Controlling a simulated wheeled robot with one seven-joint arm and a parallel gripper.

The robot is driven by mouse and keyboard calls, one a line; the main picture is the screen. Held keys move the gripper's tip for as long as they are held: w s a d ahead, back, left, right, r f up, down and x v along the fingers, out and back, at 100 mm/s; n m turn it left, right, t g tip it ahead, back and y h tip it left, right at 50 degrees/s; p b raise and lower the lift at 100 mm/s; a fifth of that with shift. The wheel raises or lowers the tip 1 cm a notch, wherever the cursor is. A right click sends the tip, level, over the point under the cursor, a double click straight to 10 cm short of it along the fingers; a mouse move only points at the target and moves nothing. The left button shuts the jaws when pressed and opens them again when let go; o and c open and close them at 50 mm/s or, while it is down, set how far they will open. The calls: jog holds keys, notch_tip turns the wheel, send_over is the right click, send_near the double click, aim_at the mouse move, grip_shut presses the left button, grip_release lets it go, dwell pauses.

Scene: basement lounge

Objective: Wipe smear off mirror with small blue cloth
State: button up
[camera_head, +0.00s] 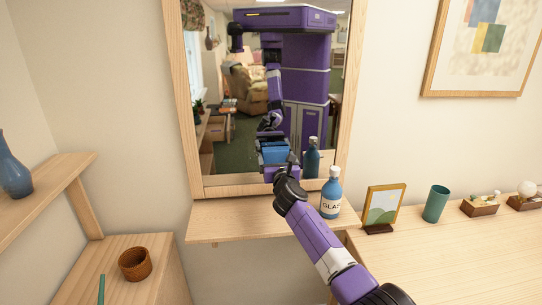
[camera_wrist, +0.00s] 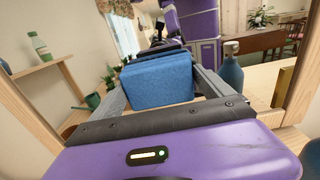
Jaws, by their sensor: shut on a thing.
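The mirror (camera_head: 232,130) in its pale wood frame stands upright on the wall above a small ledge. My gripper (camera_head: 276,160) is in front of the mirror's lower part. In the wrist view my gripper (camera_wrist: 160,88) has its two grey fingers on either side of the small blue cloth (camera_wrist: 158,82), a thick folded pad, and is shut on it. Blue also shows at my gripper in the head view, overlapping its reflection. The cloth's far face is hidden, so I cannot tell whether it touches the glass. I cannot make out a smear.
A blue glass-cleaner bottle (camera_head: 331,194) stands on the ledge (camera_head: 230,220), close right of my gripper. Farther right are a framed picture (camera_head: 383,207) and a green cup (camera_head: 436,204). At left are a brown bowl (camera_head: 135,264) and a blue vase (camera_head: 14,168). The ledge's left part is clear.

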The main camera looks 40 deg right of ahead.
aim_at(264, 158)
jog(key=shift+w+d, duration=0.1)
jog(key=shift+w+a+b, duration=0.65)
jog(key=shift+w+a, duration=0.15)
jog(key=shift+a, duration=0.35)
jog(key=shift+w+a+r, duration=0.25)
jog(key=shift+w+a, duration=0.2)
jog(key=shift+a, duration=0.2)
jog(key=shift+c, duration=0.6)
jog(key=shift+w, duration=0.1)
jog(key=shift+c, duration=0.6)
jog(key=shift+w+a+f+b, duration=0.1)
jog(key=shift+w+a+b, duration=0.3)
jog(key=shift+a, duration=0.3)
jog(key=shift+w+a+f+b, duration=0.1)
jog(key=shift+w+a+b, duration=0.1)
jog(key=shift+w+a, duration=0.4)
jog(key=shift+s, duration=0.15)
jog(key=shift+s+a, duration=0.1)
